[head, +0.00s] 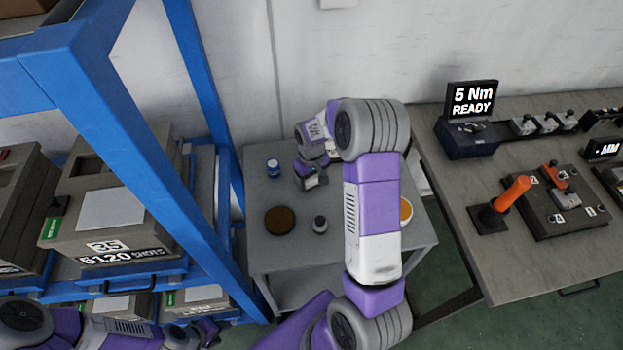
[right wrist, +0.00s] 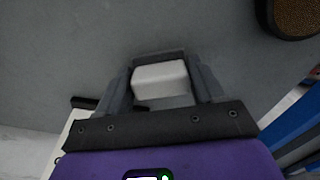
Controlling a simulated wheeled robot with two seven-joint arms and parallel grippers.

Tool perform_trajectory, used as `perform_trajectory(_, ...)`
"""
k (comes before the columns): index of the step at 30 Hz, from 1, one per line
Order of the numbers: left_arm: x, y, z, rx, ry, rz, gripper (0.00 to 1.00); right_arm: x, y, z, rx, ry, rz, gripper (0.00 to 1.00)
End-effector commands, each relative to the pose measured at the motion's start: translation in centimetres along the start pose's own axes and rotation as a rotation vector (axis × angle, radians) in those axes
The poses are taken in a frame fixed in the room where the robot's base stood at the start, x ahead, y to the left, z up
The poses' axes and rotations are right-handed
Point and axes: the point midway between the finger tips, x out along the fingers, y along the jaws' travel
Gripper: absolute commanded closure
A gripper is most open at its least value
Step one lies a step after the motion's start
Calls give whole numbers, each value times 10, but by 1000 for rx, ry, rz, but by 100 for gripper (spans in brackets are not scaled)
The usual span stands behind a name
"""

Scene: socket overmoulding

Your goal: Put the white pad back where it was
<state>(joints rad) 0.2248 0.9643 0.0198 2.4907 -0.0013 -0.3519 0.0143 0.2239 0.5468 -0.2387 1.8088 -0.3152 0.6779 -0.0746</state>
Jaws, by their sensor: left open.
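The white pad (right wrist: 160,80) sits between the two fingers of my right gripper (right wrist: 162,85) in the right wrist view, with a finger against each side. A dark edge shows just beyond the pad. I cannot tell whether the pad touches the grey surface under it. My left gripper (head: 206,332) is open at the lower left, by the blue rack and away from the table.
The small grey table (head: 268,252) holds a blue-capped jar (head: 273,169), a brown disc (head: 280,220), a small bottle (head: 320,225) and an orange-filled dish (head: 405,209). The blue rack (head: 195,225) with mould blocks stands left. A workbench (head: 520,265) with tools stands right.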

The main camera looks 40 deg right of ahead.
Motion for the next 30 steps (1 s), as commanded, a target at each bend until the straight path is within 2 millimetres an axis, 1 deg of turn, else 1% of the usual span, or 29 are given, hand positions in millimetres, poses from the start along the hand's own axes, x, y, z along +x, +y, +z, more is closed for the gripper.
perform_trajectory(1,0,0,0,0,0,0,57,0,0,0,0,0,0,24)
perform_trajectory(3,0,0,0,0,0,0,57,0,0,0,0,0,0,13)
perform_trajectory(4,0,0,0,0,0,0,57,0,0,0,0,0,0,11)
perform_trajectory(11,0,0,0,0,0,0,57,-1,0,0,0,0,0,11)
perform_trajectory(14,-3,1,0,0,0,0,57,-4,0,0,0,0,0,11)
perform_trajectory(17,-6,2,0,0,0,0,57,-16,0,-1,0,3,0,11)
perform_trajectory(20,-11,4,0,0,0,0,57,-36,0,-1,-1,5,0,11)
perform_trajectory(24,-19,7,1,0,0,0,57,-68,0,-1,0,6,0,11)
perform_trajectory(27,-24,9,1,0,0,0,57,-89,0,-1,0,4,0,11)
perform_trajectory(30,-27,10,1,0,0,0,57,-105,0,-1,0,3,0,11)
